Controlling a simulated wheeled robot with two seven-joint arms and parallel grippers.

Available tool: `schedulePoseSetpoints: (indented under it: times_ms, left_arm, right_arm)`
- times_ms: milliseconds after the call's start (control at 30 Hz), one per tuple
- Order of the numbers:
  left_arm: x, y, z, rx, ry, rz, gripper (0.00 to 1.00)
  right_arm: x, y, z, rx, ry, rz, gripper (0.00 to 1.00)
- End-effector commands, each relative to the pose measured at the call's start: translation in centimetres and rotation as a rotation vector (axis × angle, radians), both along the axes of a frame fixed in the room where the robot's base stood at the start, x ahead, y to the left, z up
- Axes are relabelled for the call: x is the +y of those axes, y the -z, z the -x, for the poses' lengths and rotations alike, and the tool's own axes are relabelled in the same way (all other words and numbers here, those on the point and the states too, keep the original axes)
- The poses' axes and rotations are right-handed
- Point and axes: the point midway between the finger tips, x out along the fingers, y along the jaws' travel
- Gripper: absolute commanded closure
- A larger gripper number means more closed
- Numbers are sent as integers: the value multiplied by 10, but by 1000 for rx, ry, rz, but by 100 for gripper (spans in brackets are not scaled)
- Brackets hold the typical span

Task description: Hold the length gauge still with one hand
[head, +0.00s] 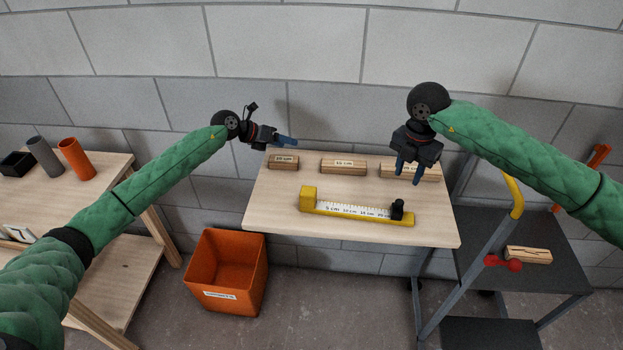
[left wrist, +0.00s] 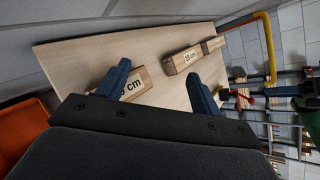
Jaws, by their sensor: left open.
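The length gauge (head: 355,211) lies on the wooden table (head: 273,216). It is a yellow bar with a white centimetre scale, a yellow block at its left end and a black piece (head: 397,208) at its right end. My left gripper (head: 293,142) is open and empty above the table's back left, apart from the gauge. In the left wrist view its blue fingers (left wrist: 160,85) are spread, with a marked batten (left wrist: 134,83) beyond them. My right gripper (head: 409,175) points down with its fingers apart, in front of the back right batten and behind the gauge; nothing shows between them.
Marked battens lie along the table's back: left (head: 283,162), middle "15 cm" (head: 343,167) and right (head: 432,173). An orange bin (head: 227,275) stands on the floor at left. A dark cart (head: 525,249) at right holds a batten and a red object. The table's front left is clear.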

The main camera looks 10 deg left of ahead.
Motion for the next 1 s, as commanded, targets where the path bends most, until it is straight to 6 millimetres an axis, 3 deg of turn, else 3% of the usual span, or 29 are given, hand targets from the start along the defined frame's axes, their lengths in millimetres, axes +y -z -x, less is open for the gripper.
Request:
schedulePoseSetpoints:
  times_ms: [100, 267, 500, 800, 900, 1000]
  left_arm:
    - [-13, -11, 14, 2, 121, -159, 35]
    - [-16, -20, 35, 18, 261, -387, 35]
    - [4, -38, 62, 58, 412, -736, 35]
    - [26, -60, 87, 104, 526, -1052, 35]
    - [24, -64, 96, 110, 583, -1139, 35]
    - [4, -61, 110, 96, 691, -1203, 35]
  right_arm:
    - [0, 0, 0, 0, 0, 0, 64]
    - [0, 0, 0, 0, 0, 0, 64]
    - [0, 0, 0, 0, 0, 0, 64]
    - [0, 0, 0, 0, 0, 0, 64]
    - [0, 0, 0, 0, 0, 0, 64]
    - [0, 0, 0, 0, 0, 0, 64]
